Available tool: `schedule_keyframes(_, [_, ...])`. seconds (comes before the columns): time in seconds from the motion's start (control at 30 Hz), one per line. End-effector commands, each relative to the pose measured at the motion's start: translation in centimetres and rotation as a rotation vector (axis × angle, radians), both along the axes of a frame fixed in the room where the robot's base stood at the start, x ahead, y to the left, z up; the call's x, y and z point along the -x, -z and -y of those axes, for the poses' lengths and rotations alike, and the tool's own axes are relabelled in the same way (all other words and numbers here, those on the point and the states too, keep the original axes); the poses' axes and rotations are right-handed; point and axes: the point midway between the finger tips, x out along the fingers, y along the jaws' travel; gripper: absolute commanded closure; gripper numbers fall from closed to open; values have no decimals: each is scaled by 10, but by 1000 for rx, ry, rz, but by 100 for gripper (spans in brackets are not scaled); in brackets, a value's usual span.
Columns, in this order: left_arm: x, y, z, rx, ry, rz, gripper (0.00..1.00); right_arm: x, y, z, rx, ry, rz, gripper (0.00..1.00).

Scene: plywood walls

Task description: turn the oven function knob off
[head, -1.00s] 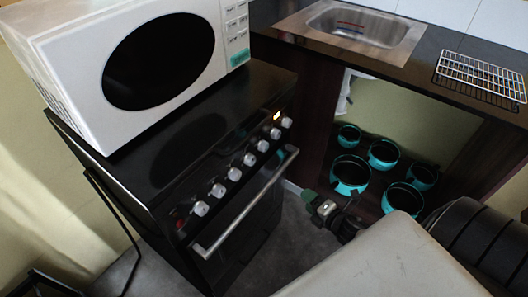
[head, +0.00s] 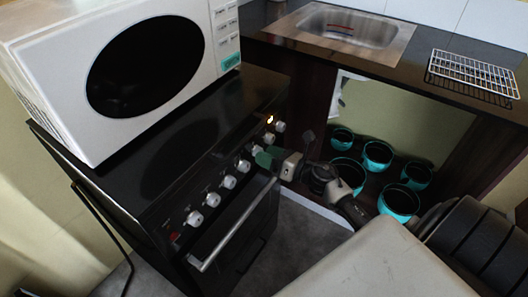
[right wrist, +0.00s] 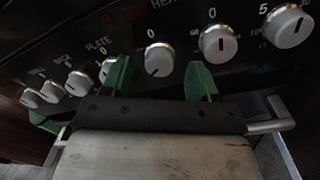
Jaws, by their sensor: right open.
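The black oven (head: 160,170) carries a row of silver knobs on its front panel. Which one is the function knob cannot be told for sure from the labels. In the right wrist view, a knob (right wrist: 159,59) shows between and beyond my open green fingertips. Another knob (right wrist: 218,43) is just right of the fingers, and the rightmost knob (right wrist: 288,26) has a slanted mark. My right gripper (head: 268,157) is open and empty in front of the panel's right half; contact with a knob cannot be made out. My left gripper is not in view.
The oven door handle bar (head: 235,225) juts out below the knobs, close to my gripper. A white microwave (head: 225,60) stands on the oven. Teal pots (head: 377,155) sit under the sink counter (head: 290,40) to the right. An amber light (head: 270,119) glows on the panel.

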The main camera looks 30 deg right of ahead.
Motion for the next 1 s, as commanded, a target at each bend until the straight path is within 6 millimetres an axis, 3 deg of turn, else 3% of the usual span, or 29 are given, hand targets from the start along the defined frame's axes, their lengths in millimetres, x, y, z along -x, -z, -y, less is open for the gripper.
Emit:
schedule_keyframes(0.17, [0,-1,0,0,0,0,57,-12,0,-6,0,0,0,40])
schedule_keyframes(0.47, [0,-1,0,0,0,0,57,-13,0,-7,-1,0,0,42])
schedule_keyframes(0.77, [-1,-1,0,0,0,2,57,-13,0,-7,-1,0,0,88])
schedule_keyframes(1.0, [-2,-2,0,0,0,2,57,-13,0,-7,-16,0,-8,89])
